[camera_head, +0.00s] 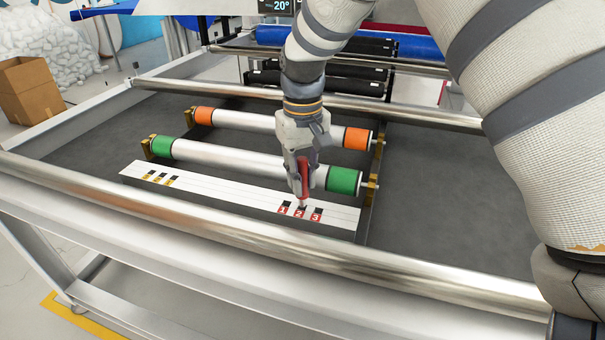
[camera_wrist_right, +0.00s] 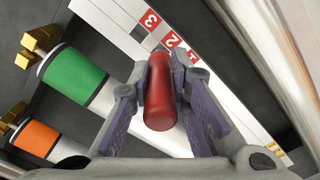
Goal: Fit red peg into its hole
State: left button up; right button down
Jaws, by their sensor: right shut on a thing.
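The red peg (camera_head: 303,178) is held upright or nearly so by my right gripper (camera_head: 300,170), above the white strip (camera_head: 230,189). In the right wrist view the peg (camera_wrist_right: 160,100) sits between the two finger pads. The strip has dark square holes beside red labels 1, 2 and 3. The peg's lower end is close to the hole at label 2 (camera_head: 301,212). I cannot tell whether the tip has entered it. The hole by label 3 (camera_head: 319,210) shows uncovered. My left gripper is not in view.
Behind the strip lie a roller with green ends (camera_head: 343,180) and one with orange ends (camera_head: 356,139). Yellow labels with dark holes (camera_head: 162,178) are at the strip's left end. A metal rail (camera_head: 200,226) crosses in front. A cardboard box (camera_head: 32,90) stands far left.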

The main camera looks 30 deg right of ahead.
jog(key=shift+f, duration=1.6)
jog(key=c, duration=1.4)
grip_release()
notch_tip(320, 180, up, 12)
jog(key=shift+r, duration=0.1)
